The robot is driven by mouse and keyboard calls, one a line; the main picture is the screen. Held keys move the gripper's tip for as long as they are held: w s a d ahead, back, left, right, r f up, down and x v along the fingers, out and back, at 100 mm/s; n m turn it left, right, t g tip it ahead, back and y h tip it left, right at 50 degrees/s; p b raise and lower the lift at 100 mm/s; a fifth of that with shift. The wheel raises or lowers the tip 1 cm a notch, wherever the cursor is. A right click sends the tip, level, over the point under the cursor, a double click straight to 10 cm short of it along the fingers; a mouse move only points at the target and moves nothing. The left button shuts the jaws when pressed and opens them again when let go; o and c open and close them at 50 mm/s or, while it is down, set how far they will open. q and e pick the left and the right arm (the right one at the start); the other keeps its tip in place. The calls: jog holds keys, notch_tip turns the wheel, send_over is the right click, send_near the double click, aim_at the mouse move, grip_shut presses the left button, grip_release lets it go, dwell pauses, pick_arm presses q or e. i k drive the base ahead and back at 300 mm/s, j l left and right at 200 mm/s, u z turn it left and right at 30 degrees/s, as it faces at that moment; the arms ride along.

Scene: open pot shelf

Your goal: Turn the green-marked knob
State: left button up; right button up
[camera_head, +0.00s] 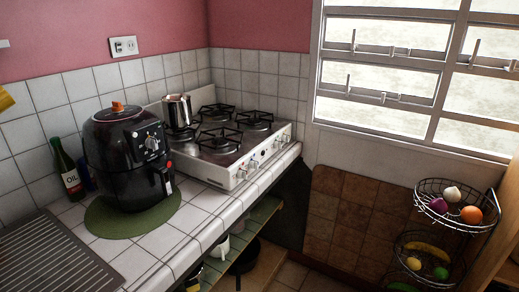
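The white stove (217,172) stands on the tiled counter, with several small knobs (254,163) in a row along its front face. Some small reddish marks show near the knobs. I cannot make out a green mark on any of them at this size. The black air fryer (115,165) to the left of the stove also has control dials (151,143) on its front. Neither of my grippers is in view, and nothing is touching the knobs.
A silver pot (177,111) stands at the stove's back left. The air fryer rests on a green round mat (112,222), beside an oil bottle (69,172). An open shelf (258,222) lies under the counter. A wire fruit basket (430,195) stands at right.

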aim_at(277, 144)
jog(key=u, duration=0.2)
jog(key=i+l+u, duration=0.25)
jog(key=u, duration=0.2)
jog(key=i+l+u, duration=0.3)
jog(key=u, duration=0.15)
jog(key=i+l, duration=0.2)
jog(key=l, duration=0.2)
jog(key=i+l+u, duration=0.1)
jog(key=l, duration=0.3)
jog(key=i+l, duration=0.3)
jog(key=l+u, duration=0.05)
jog(key=l, duration=0.05)
